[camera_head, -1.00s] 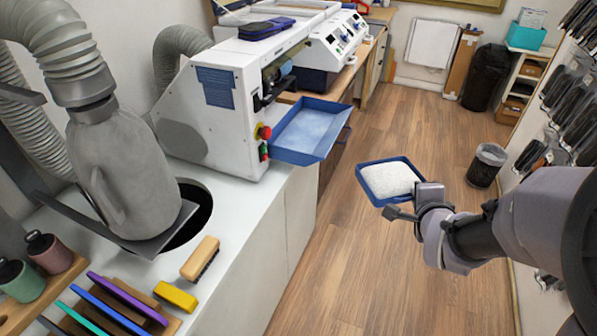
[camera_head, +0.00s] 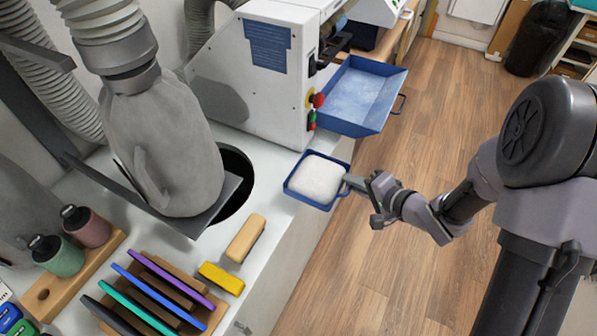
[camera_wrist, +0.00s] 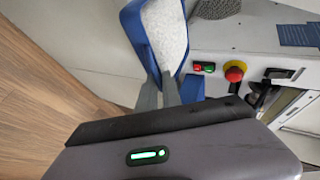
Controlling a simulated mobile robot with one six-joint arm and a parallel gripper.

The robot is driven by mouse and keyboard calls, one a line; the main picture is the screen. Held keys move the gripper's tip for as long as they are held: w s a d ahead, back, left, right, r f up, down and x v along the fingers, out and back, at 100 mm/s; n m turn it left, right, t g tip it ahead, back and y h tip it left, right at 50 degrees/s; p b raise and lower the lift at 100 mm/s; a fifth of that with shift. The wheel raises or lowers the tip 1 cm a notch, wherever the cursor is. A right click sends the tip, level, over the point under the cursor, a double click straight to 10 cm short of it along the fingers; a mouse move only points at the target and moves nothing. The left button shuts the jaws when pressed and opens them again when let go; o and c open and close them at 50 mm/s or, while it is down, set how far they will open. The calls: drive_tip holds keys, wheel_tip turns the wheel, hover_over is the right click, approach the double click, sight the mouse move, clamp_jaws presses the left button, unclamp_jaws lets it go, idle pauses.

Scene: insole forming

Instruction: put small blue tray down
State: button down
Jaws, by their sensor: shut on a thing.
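The small blue tray (camera_head: 318,180) holds a heap of white granular material (camera_head: 317,178). In the head view it is at the right edge of the white counter, in front of the machine. I cannot tell whether it touches the counter top. My gripper (camera_head: 350,184) is shut on the tray's right side. In the wrist view the tray's blue wall (camera_wrist: 140,38) and the white fill (camera_wrist: 165,30) show beyond the fingers (camera_wrist: 160,92), with the tray's far part cut off by the picture's top edge.
The white counter (camera_head: 283,212) is bare left of the tray. A larger blue tray (camera_head: 362,95) juts from the white machine (camera_head: 255,85) just behind. A dark round opening (camera_head: 238,175), a wooden brush (camera_head: 245,238) and a yellow block (camera_head: 221,278) are to the left.

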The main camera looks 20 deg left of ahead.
sight(318, 176)
drive_tip(key=a+b, duration=0.1)
drive_tip(key=a, duration=0.2)
drive_tip(key=w+a, duration=0.1)
drive_tip(key=a, duration=0.2)
drive_tip(key=a+f+b, duration=0.1)
drive_tip(key=a, duration=0.3)
drive_tip(key=shift+w+f+b, duration=0.1)
drive_tip(key=shift+w+b, duration=0.25)
drive_tip(key=f+b, duration=0.1)
drive_tip(key=f, duration=0.1)
drive_tip(key=f+b, duration=0.1)
drive_tip(key=f, duration=0.1)
drive_tip(key=shift+w+a+b, duration=0.1)
drive_tip(key=shift+a+b, duration=0.3)
drive_tip(key=shift+r, duration=0.3)
drive_tip(key=c, duration=1.5)
unclamp_jaws()
drive_tip(key=shift+f, duration=0.15)
